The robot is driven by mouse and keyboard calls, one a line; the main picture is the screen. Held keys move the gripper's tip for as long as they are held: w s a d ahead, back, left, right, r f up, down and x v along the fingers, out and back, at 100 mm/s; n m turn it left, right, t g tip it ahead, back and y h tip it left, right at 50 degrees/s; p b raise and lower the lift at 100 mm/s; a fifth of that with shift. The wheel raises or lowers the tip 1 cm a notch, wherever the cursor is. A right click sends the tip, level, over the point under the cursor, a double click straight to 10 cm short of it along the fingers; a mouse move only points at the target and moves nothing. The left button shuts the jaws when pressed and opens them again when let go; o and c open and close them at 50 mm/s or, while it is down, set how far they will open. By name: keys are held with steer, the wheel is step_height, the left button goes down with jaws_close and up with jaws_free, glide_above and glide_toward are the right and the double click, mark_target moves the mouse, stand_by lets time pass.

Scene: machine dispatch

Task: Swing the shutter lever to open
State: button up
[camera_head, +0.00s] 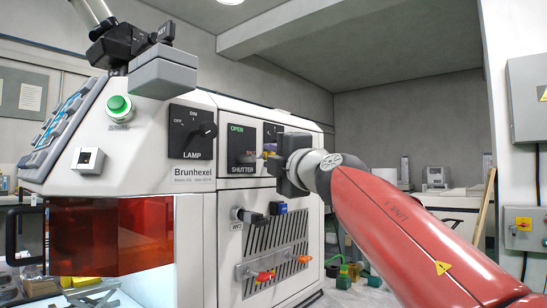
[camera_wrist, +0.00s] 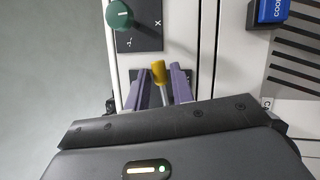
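The shutter panel (camera_head: 236,143) is a black plate on the white machine's side, with green OPEN lettering at its top and SHUTTER at its bottom. The shutter lever (camera_wrist: 159,73) has a yellow tip and a pale shaft in the wrist view. My gripper (camera_wrist: 160,84) is open, with one purple finger on each side of the lever and visible gaps between.
The lamp switch panel (camera_head: 190,132) is left of the shutter panel. A green knob (camera_wrist: 120,14) on a dark plate is close to the fingers. A blue connector (camera_wrist: 271,11) and vent slots are nearby.

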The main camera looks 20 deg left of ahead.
jaws_close()
steer(key=shift+n+y, duration=0.3)
steer(key=shift+n, duration=0.1)
steer(key=shift+r+n+y+b, duration=0.35)
steer(key=shift+n+y+b, duration=0.15)
steer(key=shift+n+b, duration=0.55)
steer(key=shift+s+a+r+n+g+y+p, duration=0.1)
steer(key=shift+s+a+r+n+g+y, duration=0.3)
steer(key=shift+n+g+y, duration=1.95)
steer(key=shift+s+a+r+n+g+h+p, duration=0.1)
steer(key=shift+s+r+n+g+h, duration=0.4)
steer(key=shift+n, duration=3.9)
steer(key=shift+s+a+r+n+g+y+p, duration=0.15)
steer(key=shift+s+r+n+g+y, duration=0.9)
steer(key=shift+n, duration=2.35)
steer(key=shift+w+a+f+g, duration=0.1)
steer(key=shift+w+f+g, duration=0.1)
steer(key=shift+f+g, duration=0.4)
steer(key=shift+r, duration=0.15)
